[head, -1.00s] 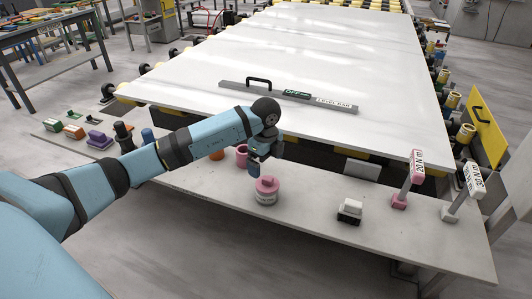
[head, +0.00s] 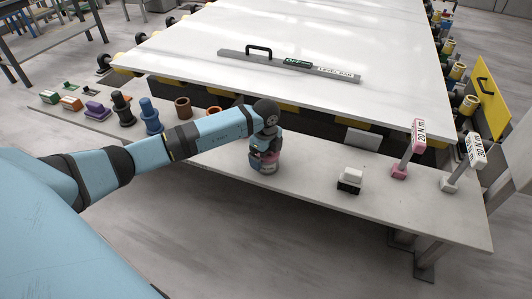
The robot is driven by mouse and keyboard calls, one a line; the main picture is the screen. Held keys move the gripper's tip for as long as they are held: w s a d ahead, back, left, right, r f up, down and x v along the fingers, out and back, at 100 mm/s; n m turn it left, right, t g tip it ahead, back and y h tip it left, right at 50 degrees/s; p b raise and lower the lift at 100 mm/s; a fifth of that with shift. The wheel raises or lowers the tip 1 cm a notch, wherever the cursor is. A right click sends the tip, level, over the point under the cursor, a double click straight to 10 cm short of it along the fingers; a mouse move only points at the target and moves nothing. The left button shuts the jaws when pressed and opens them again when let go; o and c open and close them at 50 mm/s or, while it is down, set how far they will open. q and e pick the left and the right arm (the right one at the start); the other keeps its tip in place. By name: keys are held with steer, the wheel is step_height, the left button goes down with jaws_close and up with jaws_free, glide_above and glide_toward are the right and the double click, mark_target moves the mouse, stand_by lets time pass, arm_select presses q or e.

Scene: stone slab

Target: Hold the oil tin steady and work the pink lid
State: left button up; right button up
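The oil tin (head: 263,169) stands upright on the grey front shelf, a small pale can with a dark label band. Its pink lid (head: 271,158) is partly hidden by my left gripper (head: 262,154). The gripper points down over the top of the tin, with its fingers at the lid. The fingers are too small and covered to show whether they grip it. My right gripper is not in view.
A black-and-white block (head: 350,180), a pink-based post (head: 408,150) and a white-based post (head: 463,163) stand to the right. Blue (head: 151,115) and brown (head: 183,107) pieces stand to the left. The stone slab (head: 300,40), bearing a level bar (head: 290,65), lies behind.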

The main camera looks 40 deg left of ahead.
arm_select(q)
steer(key=c, duration=0.7)
steer(key=o, duration=0.8)
steer(key=shift+o, duration=0.2)
step_height(320, 180, up, 14)
steer(key=p, duration=0.1)
